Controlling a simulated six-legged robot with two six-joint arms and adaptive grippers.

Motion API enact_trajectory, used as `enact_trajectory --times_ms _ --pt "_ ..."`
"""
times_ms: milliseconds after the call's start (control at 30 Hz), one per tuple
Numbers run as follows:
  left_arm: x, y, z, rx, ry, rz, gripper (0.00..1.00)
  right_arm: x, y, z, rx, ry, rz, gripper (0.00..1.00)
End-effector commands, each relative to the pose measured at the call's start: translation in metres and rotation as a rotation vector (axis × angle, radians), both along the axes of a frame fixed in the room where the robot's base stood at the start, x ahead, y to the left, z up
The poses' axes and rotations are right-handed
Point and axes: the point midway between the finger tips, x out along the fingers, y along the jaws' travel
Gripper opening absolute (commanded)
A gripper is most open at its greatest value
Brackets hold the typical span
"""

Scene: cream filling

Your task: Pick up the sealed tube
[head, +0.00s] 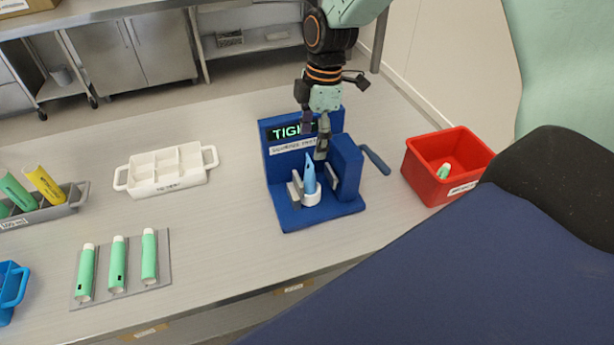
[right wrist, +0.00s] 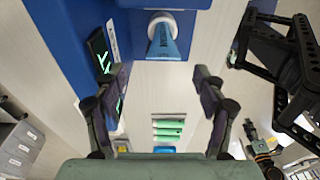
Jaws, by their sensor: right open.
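The blue tube (head: 309,174) stands upright in a white round holder (head: 312,197) on the blue sealing station (head: 290,214), its flat narrow end up. Small grey jaws stand on either side of it. A lit display on the station shows green letters beginning "TIGH", partly hidden by my arm. My right gripper (head: 321,146) is open and points down just above and behind the tube. In the right wrist view the tube (right wrist: 163,42) lies ahead of the spread fingers (right wrist: 157,88), apart from them. My left gripper is not in the head view.
A red bin (head: 419,178) with a green-and-white piece stands right of the station's lever (head: 376,159). A white divided tray (head: 139,184), a grey mat (head: 166,268) with three green tubes, a grey rack (head: 62,209) and a blue container (head: 10,300) stand left.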

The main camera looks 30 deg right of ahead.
Motion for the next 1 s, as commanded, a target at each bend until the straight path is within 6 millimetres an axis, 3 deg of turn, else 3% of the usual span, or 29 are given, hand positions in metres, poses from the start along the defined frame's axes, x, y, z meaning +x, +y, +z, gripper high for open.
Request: enact_trajectory --times_ms 500,800,1000 --pt "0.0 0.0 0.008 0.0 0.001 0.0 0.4 0.001 0.007 -0.062 -0.001 0.001 0.001 0.71" --pt "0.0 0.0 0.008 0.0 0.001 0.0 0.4 0.004 0.007 -0.067 0.0 -0.002 0.001 0.71" --pt "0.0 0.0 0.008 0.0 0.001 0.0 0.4 0.004 0.007 -0.067 -0.001 -0.001 0.001 0.55"
